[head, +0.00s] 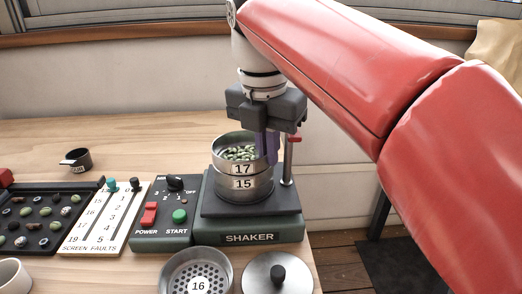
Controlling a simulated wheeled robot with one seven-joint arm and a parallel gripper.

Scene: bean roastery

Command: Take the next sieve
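The shaker (250,237) stands near the table's right end. On it are stacked a sieve marked 15 (244,186) and, above it, a sieve marked 17 (228,170) with green beans inside. A sieve marked 16 (197,262) sits on the table in front, its perforated bottom showing and no beans in it. My gripper (267,152) points down at the right side of the sieve 17, its purple fingers at the rim. They overlap in this view, so I cannot tell whether they grip the wall.
A metal lid with a black knob (278,271) lies right of the sieve 16. A control box (165,240), a screen-and-faults board (105,222) and a black bean tray (42,245) stand left. A small black cup (78,158) is behind them. The back of the table is clear.

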